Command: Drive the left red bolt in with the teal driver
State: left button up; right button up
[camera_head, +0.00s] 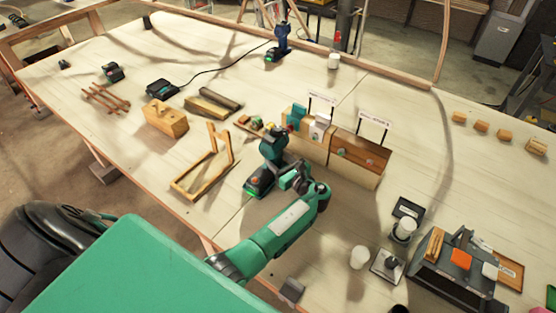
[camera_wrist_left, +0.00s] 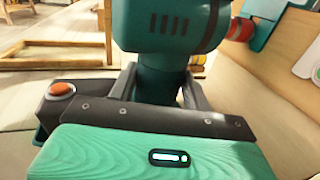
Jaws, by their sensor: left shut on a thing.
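My left gripper (camera_head: 284,170) is shut on the handle of the teal driver (camera_head: 272,145), which stands upright beside the wooden blocks with its dark foot low near the table. In the left wrist view the teal driver (camera_wrist_left: 165,25) fills the top middle, with the dark fingers (camera_wrist_left: 160,95) on both sides of its handle. A red bolt (camera_wrist_left: 240,28) shows at upper right in the wrist view, beside a teal piece on the wood. In the head view a small red spot (camera_head: 290,128) lies just past the driver's head. The driver's tip is hidden. My right gripper is out of view.
A wooden block with a label (camera_head: 358,160) stands to the right of the driver. A wooden frame (camera_head: 203,172) lies to its left. A blue driver (camera_head: 278,48) stands at the back.

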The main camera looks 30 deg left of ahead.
aim_at(272, 156)
pick_arm(q)
jog(key=shift+r, duration=0.25)
jog(key=shift+s+p, duration=0.75)
jog(key=shift+p, duration=0.15)
jog(key=shift+s+a+p, duration=0.1)
jog(key=shift+s+p, duration=0.45)
jog(key=shift+s, duration=0.25)
jog(key=shift+r, duration=0.1)
jog(key=shift+r+p, duration=1.9)
jog(key=shift+p, duration=0.1)
jog(key=shift+f, duration=0.1)
